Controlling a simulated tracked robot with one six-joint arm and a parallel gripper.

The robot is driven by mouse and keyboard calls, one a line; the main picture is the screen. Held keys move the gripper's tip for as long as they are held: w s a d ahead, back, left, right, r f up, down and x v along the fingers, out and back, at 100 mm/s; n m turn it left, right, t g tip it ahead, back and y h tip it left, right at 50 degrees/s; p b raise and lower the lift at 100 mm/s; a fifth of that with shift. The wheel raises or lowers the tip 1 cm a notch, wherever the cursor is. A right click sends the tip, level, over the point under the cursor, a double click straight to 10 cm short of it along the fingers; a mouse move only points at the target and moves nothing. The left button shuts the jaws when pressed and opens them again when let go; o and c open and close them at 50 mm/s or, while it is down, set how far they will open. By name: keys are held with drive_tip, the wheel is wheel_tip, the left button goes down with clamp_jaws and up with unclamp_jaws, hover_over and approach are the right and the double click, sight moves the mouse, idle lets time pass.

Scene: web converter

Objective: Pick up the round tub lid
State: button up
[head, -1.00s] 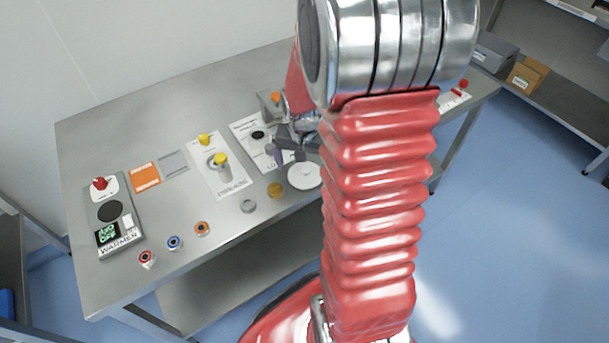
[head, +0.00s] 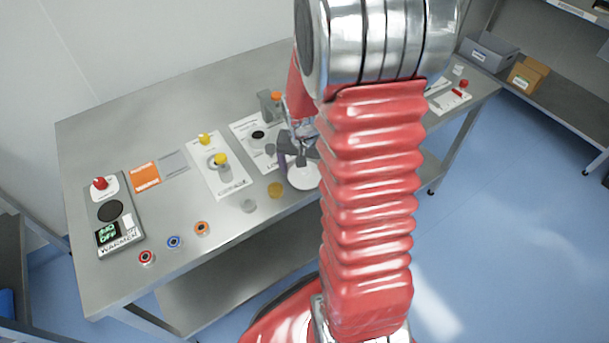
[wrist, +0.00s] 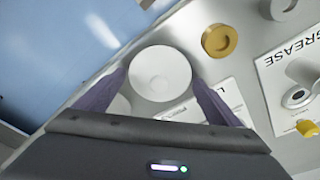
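The round tub lid (head: 304,178) is a flat white disc on the steel table near its front edge. In the wrist view the white lid (wrist: 160,72) lies in the middle, between and just beyond my finger tips. My gripper (wrist: 160,78) is open, with one purple finger on each side of the lid and nothing held. In the head view my gripper (head: 294,165) is over the lid's left and back part and partly hides it. I cannot tell whether the fingers touch the lid.
A brass-coloured ring (wrist: 220,40) and a grey ring (head: 248,206) lie left of the lid in the head view. The GREASE card (head: 222,178) with yellow-capped parts is further left. The warmer box (head: 113,215) stands at the far left.

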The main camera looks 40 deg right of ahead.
sight(305, 170)
drive_tip(key=c, duration=0.8)
drive_tip(key=shift+o, duration=0.2)
wheel_tip(305, 170, up, 10)
idle(0.7)
